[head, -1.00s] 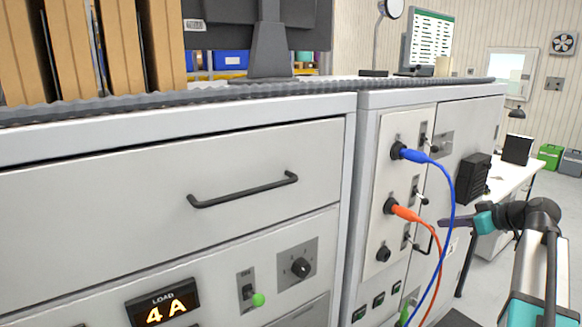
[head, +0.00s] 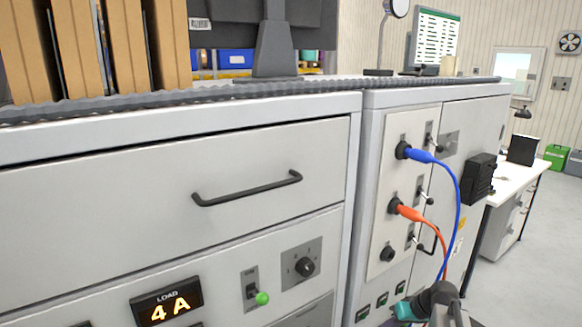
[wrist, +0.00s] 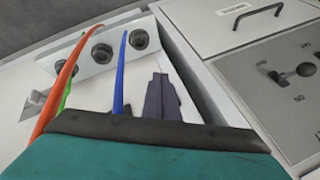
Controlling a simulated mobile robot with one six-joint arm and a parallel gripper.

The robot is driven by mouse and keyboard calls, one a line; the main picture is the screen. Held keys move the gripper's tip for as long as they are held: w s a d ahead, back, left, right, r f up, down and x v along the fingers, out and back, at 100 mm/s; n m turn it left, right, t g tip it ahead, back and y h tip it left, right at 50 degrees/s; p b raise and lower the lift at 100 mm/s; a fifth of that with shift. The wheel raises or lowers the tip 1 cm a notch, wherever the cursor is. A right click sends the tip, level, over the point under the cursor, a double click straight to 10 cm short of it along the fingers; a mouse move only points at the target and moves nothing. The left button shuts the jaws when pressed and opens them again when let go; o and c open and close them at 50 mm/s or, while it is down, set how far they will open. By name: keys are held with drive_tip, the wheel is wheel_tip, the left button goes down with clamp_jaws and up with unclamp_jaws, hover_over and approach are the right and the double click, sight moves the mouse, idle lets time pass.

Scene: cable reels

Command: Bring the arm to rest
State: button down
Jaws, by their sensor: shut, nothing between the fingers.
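My gripper (wrist: 160,82) shows in the wrist view as two dark fingers lying together, shut and empty. In the head view its teal part (head: 405,310) is low at the bottom edge, in front of the right cabinet, and its fingertips are hard to make out there. The blue cable's plug (head: 416,154) is in the upper socket of the panel (head: 397,226). The orange cable's plug (head: 405,211) is in the socket below it. A third socket (head: 387,254) is empty. In the wrist view an orange cable (wrist: 62,80) and a blue cable (wrist: 120,75) run close by my gripper.
The left cabinet has a drawer handle (head: 247,188), a load display reading 4 A (head: 167,304), a switch with a green tip (head: 262,298) and a knob (head: 304,267). A black box (head: 481,178) juts from the right cabinet. Open floor (head: 545,235) lies at the right.

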drive_tip(key=s+a+f+m+g, duration=0.1)
drive_tip(key=s+a+f, duration=0.25)
drive_tip(key=f, duration=0.25)
drive_tip(key=s+a+f+g, duration=0.2)
drive_tip(key=s+a+f, duration=0.1)
drive_tip(key=s+f, duration=0.25)
drive_tip(key=s+a+f+g+h, duration=0.1)
drive_tip(key=s+a+f+g, duration=0.1)
drive_tip(key=s+f, duration=0.4)
drive_tip(key=s+a+f+g+h, duration=0.2)
drive_tip(key=s+f, duration=0.4)
drive_tip(key=s, duration=0.7)
drive_tip(key=s+a+f+m+g+h, duration=0.1)
drive_tip(key=s+a+f+g+h, duration=0.1)
drive_tip(key=s+f, duration=0.4)
drive_tip(key=s+a, duration=0.1)
drive_tip(key=s, duration=0.2)
drive_tip(key=shift+s+f, duration=0.3)
